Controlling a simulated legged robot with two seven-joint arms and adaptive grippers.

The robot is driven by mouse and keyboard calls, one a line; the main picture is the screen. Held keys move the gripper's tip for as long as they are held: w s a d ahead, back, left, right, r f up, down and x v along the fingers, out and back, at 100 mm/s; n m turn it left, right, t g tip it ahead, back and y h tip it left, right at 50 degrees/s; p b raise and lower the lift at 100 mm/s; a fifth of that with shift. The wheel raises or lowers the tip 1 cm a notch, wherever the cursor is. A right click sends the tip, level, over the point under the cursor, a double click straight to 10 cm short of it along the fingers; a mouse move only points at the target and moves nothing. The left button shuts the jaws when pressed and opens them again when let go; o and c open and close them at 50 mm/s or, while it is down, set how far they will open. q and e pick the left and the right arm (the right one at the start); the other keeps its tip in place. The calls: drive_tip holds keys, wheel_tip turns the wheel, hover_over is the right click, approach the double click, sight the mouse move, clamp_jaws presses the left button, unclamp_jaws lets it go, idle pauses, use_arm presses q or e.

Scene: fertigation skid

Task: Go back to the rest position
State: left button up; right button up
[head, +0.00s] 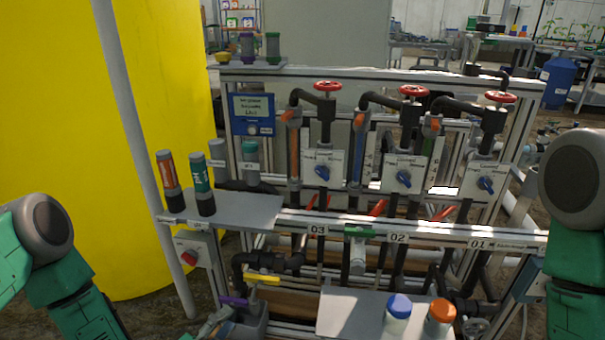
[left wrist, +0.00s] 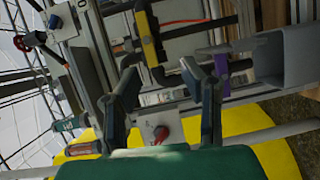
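My left gripper (head: 214,323) shows at the bottom of the head view, low in front of the skid, beside the purple lever (head: 233,300). In the left wrist view my left gripper (left wrist: 164,88) has its two dark fingers spread apart, with nothing between them. The purple lever (left wrist: 222,72) there is just right of the right finger; I cannot tell whether they touch. My right arm (head: 575,220) is at the right edge of the head view, and its gripper is out of view.
The skid carries red handwheels (head: 327,87) and blue knobs (head: 322,172). A shelf (head: 245,208) holds pH bottles (head: 202,183). A yellow lever (head: 262,279) and grey bin (head: 252,322) sit low near my left gripper. A front tray (head: 345,312) holds two capped bottles. A yellow tank (head: 60,130) stands left.

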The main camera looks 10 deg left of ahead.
use_arm(q)
drive_tip(key=s+d+f+m+g+y, duration=0.1)
drive_tip(key=s+d+f+m+g, duration=0.1)
drive_tip(key=s+f+m+g, duration=0.3)
drive_tip(key=s+d+f+m+g+y, duration=0.1)
drive_tip(key=s+f+m+g, duration=0.1)
drive_tip(key=s+m+g, duration=0.3)
drive_tip(key=s+a+r+m+g+y, duration=0.1)
drive_tip(key=s+a+m+g+y, duration=0.2)
drive_tip(key=s, duration=0.5)
drive_tip(key=s+a+r+g+y, duration=0.1)
drive_tip(key=s+a+g+y, duration=0.1)
drive_tip(key=s+a, duration=0.45)
wheel_tip(320, 180, up, 16)
drive_tip(key=p, duration=1.5)
drive_tip(key=shift+s+d+f, duration=0.25)
drive_tip(key=shift+s, duration=0.05)
